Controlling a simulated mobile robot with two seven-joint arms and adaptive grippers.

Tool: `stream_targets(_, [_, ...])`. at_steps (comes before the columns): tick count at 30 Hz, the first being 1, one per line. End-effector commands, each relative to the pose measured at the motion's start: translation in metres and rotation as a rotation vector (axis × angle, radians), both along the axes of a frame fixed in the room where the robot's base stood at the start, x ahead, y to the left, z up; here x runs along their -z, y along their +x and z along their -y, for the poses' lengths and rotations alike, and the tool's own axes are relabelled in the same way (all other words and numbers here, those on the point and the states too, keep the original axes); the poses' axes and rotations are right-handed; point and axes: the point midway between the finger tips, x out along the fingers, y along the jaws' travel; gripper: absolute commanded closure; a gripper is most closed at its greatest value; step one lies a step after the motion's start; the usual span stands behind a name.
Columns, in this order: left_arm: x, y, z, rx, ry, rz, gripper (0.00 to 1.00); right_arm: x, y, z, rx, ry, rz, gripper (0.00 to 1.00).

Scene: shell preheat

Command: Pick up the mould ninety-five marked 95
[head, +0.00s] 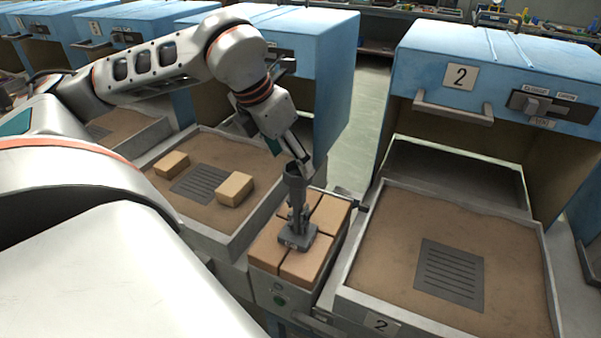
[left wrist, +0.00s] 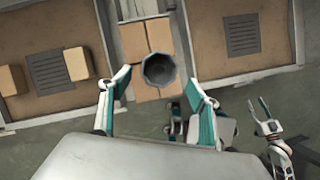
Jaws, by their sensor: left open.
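A dark grey mould (head: 297,210) stands upright on a stack of tan blocks between the two sand beds, with a flared cup on top and a flat base. A small mark on its base is too small to read. My left gripper (head: 300,155) is open just above the cup, coming down from the upper left. In the left wrist view the cup (left wrist: 158,68) shows as a dark octagonal ring between the spread fingers of my left gripper (left wrist: 160,80). What seems to be my right gripper (left wrist: 263,112) appears small at lower right; its jaw state is unclear.
The tan blocks (head: 307,264) sit on a narrow grey stand. A left sand bed (head: 160,202) carries two loose blocks and a slotted plate. A right sand bed (head: 390,250), labelled 2, has only a slotted plate (head: 450,272). Blue hooded cabinets (head: 420,65) stand behind.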

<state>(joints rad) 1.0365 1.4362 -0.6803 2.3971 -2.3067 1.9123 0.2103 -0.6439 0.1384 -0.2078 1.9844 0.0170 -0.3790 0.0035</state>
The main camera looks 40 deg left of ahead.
Motion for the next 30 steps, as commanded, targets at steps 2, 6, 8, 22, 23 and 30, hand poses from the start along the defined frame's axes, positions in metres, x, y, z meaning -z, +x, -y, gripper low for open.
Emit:
stream_targets(2, [0.008, 0.003, 0.0, 0.0, -0.001, -0.003, 0.38, 0.002, -0.001, 0.0, 0.0, -0.001, -0.002, 0.6])
stream_targets(6, [0.025, 0.012, 0.0, 0.001, -0.002, -0.004, 0.38, 0.001, 0.0, 0.001, 0.0, -0.003, 0.001, 0.6])
stream_targets(8, [0.033, 0.016, -0.001, 0.001, -0.002, -0.004, 0.38, 0.0, 0.001, 0.002, 0.0, -0.003, 0.003, 0.6])
stream_targets(22, [0.05, 0.024, 0.001, 0.002, -0.002, 0.001, 0.46, -0.003, 0.007, 0.003, 0.0, -0.007, 0.015, 0.6])
stream_targets(23, [0.05, 0.024, 0.001, 0.002, -0.002, 0.001, 0.54, -0.003, 0.007, 0.003, 0.0, -0.007, 0.015, 0.6])
stream_targets(30, [0.049, 0.024, 0.0, 0.002, -0.002, 0.003, 1.0, 0.0, 0.005, 0.003, 0.0, -0.008, 0.01, 0.6])
